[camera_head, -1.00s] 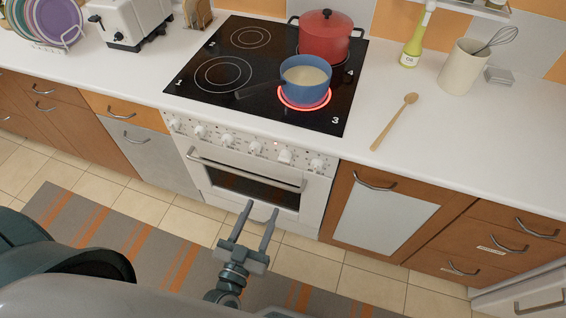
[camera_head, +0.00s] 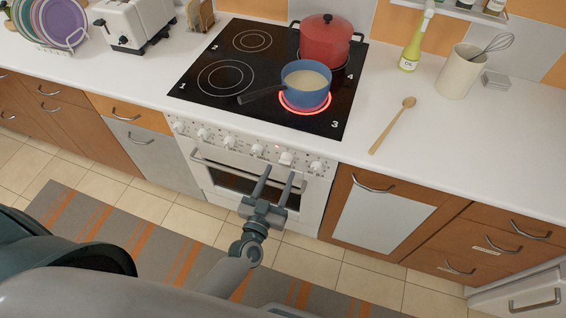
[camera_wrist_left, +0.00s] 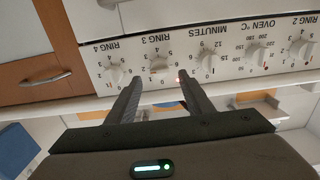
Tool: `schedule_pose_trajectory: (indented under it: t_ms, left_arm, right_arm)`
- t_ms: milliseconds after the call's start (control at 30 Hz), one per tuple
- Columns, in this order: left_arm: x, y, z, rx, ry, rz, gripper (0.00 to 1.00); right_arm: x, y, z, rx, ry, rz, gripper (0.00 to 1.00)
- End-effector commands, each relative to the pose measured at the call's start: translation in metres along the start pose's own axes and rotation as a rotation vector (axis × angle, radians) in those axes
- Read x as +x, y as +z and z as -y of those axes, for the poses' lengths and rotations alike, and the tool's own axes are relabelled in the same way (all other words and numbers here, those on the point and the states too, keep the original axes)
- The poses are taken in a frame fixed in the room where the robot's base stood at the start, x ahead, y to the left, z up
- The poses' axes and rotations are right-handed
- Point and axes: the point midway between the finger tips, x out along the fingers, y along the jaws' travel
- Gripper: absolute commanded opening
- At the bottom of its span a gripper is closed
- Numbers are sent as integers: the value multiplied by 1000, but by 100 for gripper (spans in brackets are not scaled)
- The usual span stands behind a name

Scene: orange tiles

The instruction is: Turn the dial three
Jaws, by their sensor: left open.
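The dial three (camera_head: 286,158) is a white knob on the stove's front panel, second from the right. In the left wrist view, which is upside down, the same dial (camera_wrist_left: 158,65) is labelled RING 3. My left gripper (camera_head: 280,171) is open and empty in front of the oven, just below the dial in the head view. In the left wrist view its fingertips (camera_wrist_left: 159,76) stand to either side of the dial's line, apparently short of it. Ring 3 glows red under a blue saucepan (camera_head: 305,88). My right gripper is out of view.
Dial four (camera_wrist_left: 115,75) and the minutes dial (camera_wrist_left: 208,61) flank dial three. The oven handle (camera_head: 232,171) crosses below the panel. A red pot (camera_head: 325,41) stands behind the saucepan. A wooden spoon (camera_head: 392,125) lies on the counter at the right.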

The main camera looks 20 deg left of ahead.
Motion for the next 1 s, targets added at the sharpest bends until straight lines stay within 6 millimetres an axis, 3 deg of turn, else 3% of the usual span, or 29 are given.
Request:
schedule_pose_trajectory:
  t_ms: [100, 300, 733, 767, 933, 1000]
  left_arm:
    - [20, -2, 0, 0, 0, -1, 47]
    - [39, 0, 0, 0, 0, 0, 47]
    - [45, 0, 0, -1, 0, 0, 47]
    - [45, 0, 0, 0, 0, 0, 45]
    - [45, 0, 0, 0, 0, 0, 6]
    - [45, 0, 0, 0, 0, 0, 6]
  right_arm:
    - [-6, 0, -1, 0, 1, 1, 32]
    - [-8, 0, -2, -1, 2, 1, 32]
    - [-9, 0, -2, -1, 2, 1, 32]
    - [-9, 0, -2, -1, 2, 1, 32]
    - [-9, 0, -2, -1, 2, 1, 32]
    - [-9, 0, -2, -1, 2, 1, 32]
